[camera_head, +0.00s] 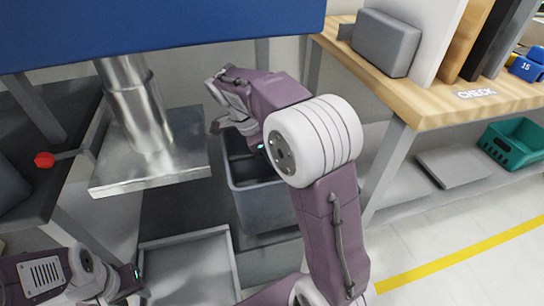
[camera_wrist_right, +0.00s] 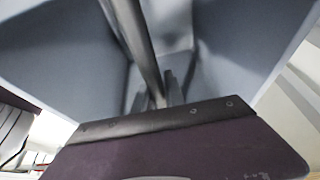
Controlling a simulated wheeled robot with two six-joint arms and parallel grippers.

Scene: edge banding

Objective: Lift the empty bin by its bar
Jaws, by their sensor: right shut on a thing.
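The grey bin (camera_head: 262,205) stands low under the end of the bench, partly hidden behind my right arm. Its inside looks dark and empty where it shows. In the right wrist view the bin's grey inner walls (camera_wrist_right: 225,50) fill most of the picture. The bin's dark bar (camera_wrist_right: 132,35) runs down from the top to my right gripper (camera_wrist_right: 165,92), which is shut on it. In the head view my right gripper's fingers are hidden by the arm. My left gripper (camera_head: 134,284) is at the lower left, away from the bin; its finger gap is not clear.
A metal column on a plate (camera_head: 150,170) stands left of the bin. A grey tray (camera_head: 190,262) lies in front. A wooden bench (camera_head: 430,105) is at right, with a green crate (camera_head: 515,142) on its lower shelf. A blue panel (camera_head: 160,25) hangs above.

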